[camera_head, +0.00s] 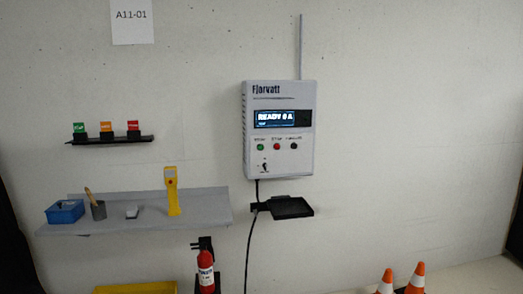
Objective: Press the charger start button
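The charger (277,103) is a pale box on the wall, slightly right of centre. Its dark display (282,118) is lit and reads "READY" with small text after it. A small switch (264,167) sits below the green button. Neither of my grippers is in view.
A grey shelf (150,213) at the left holds a blue box (65,212), a cup (98,211) and a yellow handheld device (172,192). A small black tray (292,207) juts out under the charger. A fire extinguisher (206,272) and orange cones (416,278) stand low.

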